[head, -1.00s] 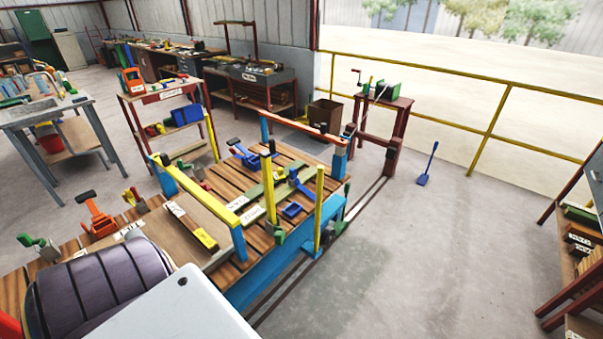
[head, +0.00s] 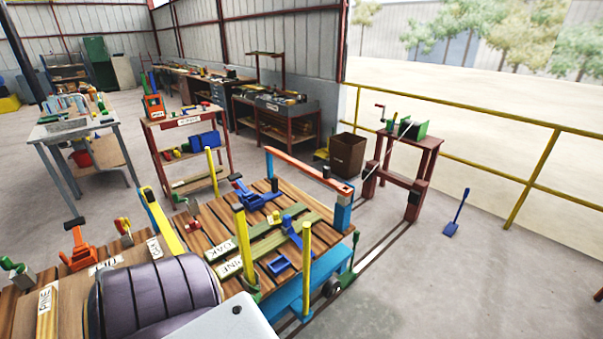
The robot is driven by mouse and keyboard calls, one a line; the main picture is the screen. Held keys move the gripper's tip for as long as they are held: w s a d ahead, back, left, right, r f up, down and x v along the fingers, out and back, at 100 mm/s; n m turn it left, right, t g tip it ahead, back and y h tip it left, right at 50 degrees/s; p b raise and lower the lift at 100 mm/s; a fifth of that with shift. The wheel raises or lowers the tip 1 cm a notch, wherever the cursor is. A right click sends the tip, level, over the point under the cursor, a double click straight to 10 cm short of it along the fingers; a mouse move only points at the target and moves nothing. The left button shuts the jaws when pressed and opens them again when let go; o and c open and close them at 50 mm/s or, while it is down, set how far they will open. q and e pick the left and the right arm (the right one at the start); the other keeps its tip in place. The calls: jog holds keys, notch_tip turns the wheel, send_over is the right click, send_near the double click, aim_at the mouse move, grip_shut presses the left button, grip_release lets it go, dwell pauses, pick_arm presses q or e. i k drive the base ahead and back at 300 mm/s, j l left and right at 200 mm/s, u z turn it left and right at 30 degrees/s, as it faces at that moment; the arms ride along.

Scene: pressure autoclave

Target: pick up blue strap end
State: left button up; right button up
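I cannot tell which thing is the blue strap end. Several blue pieces lie on the slatted wooden cart: a blue clamp-like tool (head: 257,195), a blue piece (head: 297,232) across the green planks, and a small blue frame (head: 279,265) near the front edge. A thin pale line (head: 376,167) slants down from the dark red stand (head: 412,150) at the right; no blue end can be made out on it. Neither of my grippers is in view.
The slatted cart (head: 222,222) has yellow posts (head: 306,256) and an orange-topped rail (head: 309,171). Workbenches and a shelf cart (head: 187,140) fill the back left. The floor at front right is clear.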

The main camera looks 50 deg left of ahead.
aim_at(286, 219)
jog(key=i, duration=0.8)
jog(key=i+l+u, duration=0.2)
jog(key=i, duration=0.55)
jog(key=i+u, duration=0.4)
jog(key=i, duration=0.4)
jog(key=i+l+u, duration=0.1)
jog(key=i+u, duration=0.3)
jog(key=i, duration=0.95)
jog(key=u, duration=2.05)
